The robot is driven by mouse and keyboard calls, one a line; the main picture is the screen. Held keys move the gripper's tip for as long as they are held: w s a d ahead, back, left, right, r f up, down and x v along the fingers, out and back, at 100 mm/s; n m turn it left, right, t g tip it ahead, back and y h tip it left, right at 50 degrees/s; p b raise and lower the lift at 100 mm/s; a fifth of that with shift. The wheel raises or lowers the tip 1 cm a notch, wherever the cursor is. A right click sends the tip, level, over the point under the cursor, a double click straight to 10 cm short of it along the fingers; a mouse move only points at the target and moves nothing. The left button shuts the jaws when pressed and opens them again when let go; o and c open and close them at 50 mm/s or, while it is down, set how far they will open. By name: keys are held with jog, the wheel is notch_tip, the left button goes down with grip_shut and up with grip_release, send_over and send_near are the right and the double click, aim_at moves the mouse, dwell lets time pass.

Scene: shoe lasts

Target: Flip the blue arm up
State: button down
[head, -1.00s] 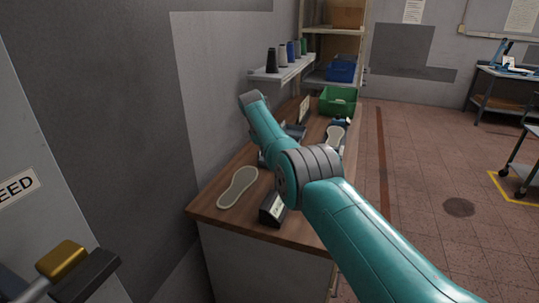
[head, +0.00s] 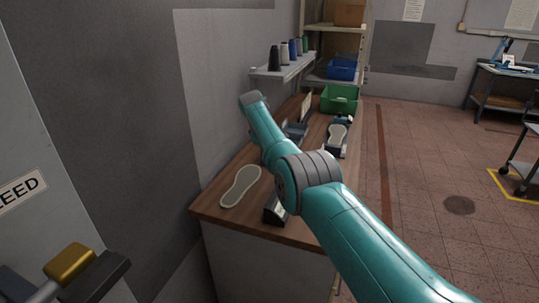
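I cannot pick out the blue arm for certain. A small blue-grey device (head: 295,132) stands on the wooden bench, partly behind my teal arm. Another dark device (head: 345,119) with blue on it stands at the bench's right edge, with a pale sole-shaped piece (head: 337,134) on its near side. Far off at the right, a blue upright piece (head: 502,47) stands on a separate table. My arm reaches over the bench from the lower right, its far end near the wall. My gripper is not visible, so its state does not show.
The wooden bench (head: 215,211) stands against the grey wall. A pale sole (head: 240,186) and a small dark stand (head: 271,210) lie near its front. The floor at right is mostly open.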

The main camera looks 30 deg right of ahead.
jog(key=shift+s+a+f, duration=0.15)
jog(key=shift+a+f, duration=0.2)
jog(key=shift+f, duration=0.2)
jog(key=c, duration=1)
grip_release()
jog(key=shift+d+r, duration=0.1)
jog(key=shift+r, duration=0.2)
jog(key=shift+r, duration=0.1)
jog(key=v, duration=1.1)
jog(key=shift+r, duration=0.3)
